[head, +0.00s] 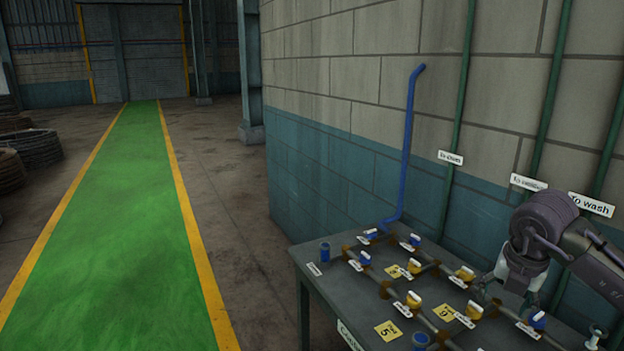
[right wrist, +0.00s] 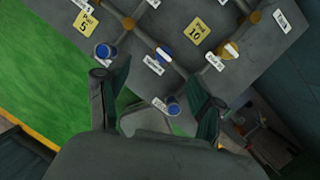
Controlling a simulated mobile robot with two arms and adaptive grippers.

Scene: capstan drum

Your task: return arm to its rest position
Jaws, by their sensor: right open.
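My right arm comes in from the right edge of the head view. Its gripper (head: 506,292) points down over the right part of a grey table (head: 348,290) with pipes and valves. In the right wrist view the right gripper (right wrist: 156,92) has its two fingers wide apart, with nothing held between them. A blue fitting (right wrist: 173,108) and a blue-handled valve (right wrist: 165,54) show beyond and between the fingers. Whether the fingers touch any pipe cannot be told. My left gripper is in neither view.
The table carries yellow-handled valves (head: 465,273), blue-handled valves (head: 538,320) and yellow number cards (head: 388,330). A block wall (head: 340,95) with a blue pipe (head: 408,140) and green pipes stands behind it. A green walkway (head: 125,220) on the left is clear.

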